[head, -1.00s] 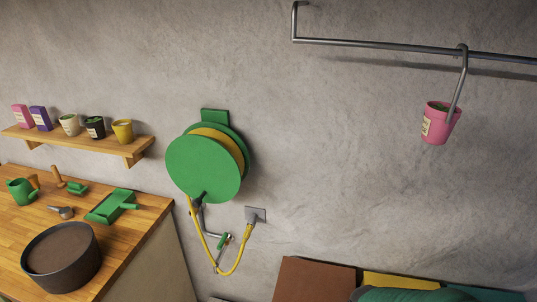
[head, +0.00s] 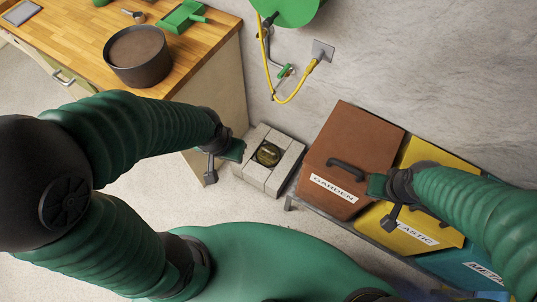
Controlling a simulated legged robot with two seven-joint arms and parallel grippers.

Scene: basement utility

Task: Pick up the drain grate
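A low pale block surround (head: 254,176) stands on the floor against the wall, with a dark olive round opening or cover (head: 268,153) in its middle. I cannot tell whether this round part is a grate. A flat grey rectangular piece (head: 22,12) lies at the far left of the wooden counter; it may be the drain grate, but its detail is too small to tell. My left gripper (head: 222,165) is open and empty, just left of the surround in the picture. My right gripper (head: 383,203) is open and empty, in front of the bins.
Brown GARDEN (head: 352,150), yellow PLASTIC (head: 447,233) and blue METAL (head: 450,265) bins stand to the right. The wooden counter (head: 75,45) at upper left holds a dark round pot (head: 137,60) and a green dustpan (head: 181,17). A yellow hose (head: 298,92) hangs on the wall.

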